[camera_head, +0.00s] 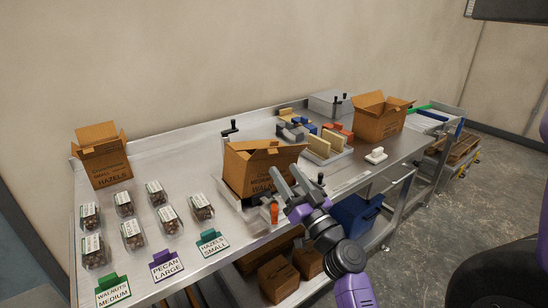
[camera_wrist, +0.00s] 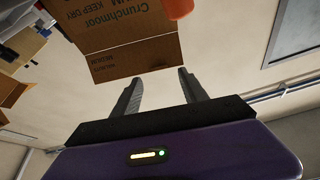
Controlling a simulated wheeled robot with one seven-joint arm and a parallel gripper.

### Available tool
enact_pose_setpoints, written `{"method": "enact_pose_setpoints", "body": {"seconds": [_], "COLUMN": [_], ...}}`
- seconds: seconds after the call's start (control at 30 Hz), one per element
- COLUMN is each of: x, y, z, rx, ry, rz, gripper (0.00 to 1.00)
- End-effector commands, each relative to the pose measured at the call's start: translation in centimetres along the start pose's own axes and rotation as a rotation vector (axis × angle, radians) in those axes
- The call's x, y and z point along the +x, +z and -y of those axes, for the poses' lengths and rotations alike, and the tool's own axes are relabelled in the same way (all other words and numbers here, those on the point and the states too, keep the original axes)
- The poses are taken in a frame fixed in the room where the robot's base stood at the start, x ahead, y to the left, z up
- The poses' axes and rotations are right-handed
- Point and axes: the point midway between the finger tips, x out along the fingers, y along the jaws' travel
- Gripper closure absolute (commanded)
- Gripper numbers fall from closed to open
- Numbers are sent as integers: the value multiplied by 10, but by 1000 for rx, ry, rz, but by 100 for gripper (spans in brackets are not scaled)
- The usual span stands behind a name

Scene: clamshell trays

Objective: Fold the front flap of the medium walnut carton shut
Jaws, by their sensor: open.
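The walnut carton (camera_head: 245,178) is brown cardboard and stands upright near the table's front edge, mid-table. Its top flaps look raised in the head view, but I cannot clearly separate them. In the wrist view its printed front wall (camera_wrist: 112,22) appears upside down. In the wrist view the gripper (camera_wrist: 157,82) points toward the flap with a visible gap.
An orange-handled tool (camera_head: 274,213) stands close in front of the carton. Several nut-filled clamshells (camera_head: 132,234) and label cards (camera_head: 168,264) lie left. A hazels carton (camera_head: 105,165) stands at the far left, another open carton (camera_head: 378,122) at the right. Blocks (camera_head: 325,145) sit between.

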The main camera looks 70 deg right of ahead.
Motion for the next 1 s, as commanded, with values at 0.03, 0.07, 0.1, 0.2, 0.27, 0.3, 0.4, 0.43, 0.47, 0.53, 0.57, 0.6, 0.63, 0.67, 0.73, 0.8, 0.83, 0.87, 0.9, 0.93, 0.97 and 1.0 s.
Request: {"method": "enact_pose_setpoints", "body": {"seconds": [0.03, 0.07, 0.1, 0.2, 0.27, 0.3, 0.4, 0.43, 0.47, 0.53, 0.57, 0.6, 0.63, 0.67, 0.73, 0.8, 0.83, 0.87, 0.9, 0.93, 0.97, 1.0], "x": [11, 16, 23, 37, 44, 48, 54, 55, 56, 57, 57, 57, 57, 57, 57, 57, 57, 57, 57, 57, 57, 57], "y": [-5, -5, -5, -4, -4, -3, -2, -2, -1, 0, 0, 0, 0, 0, 0, 0, 0, 0, 0, 0, 0, 0], "z": [2, 2, 1, 1, 1, 1, 1, 1, 0, 0, 0, 0, 0, 0, 0, 0, 0, 0, 0, 0, 0, 0], "rx": [1, 2, 2, 1, 2, 3, 2, 1, 1, 2, 2, 2, 2, 2, 2, 2, 2, 2, 2, 2, 2, 2], "ry": [-1, -1, 0, 0, -1, 0, 0, 0, 1, 1, 1, 1, 1, 1, 1, 1, 1, 1, 1, 1, 1, 1], "rz": [-1, -1, -1, 0, -1, 0, -1, 0, 0, 1, 1, 1, 1, 1, 1, 1, 1, 1, 1, 1, 1, 1], "gripper": [49, 49, 49, 49, 49, 49, 49, 49, 49, 49, 49, 49, 49, 49, 49, 63, 69, 75, 82, 88, 94, 100]}}
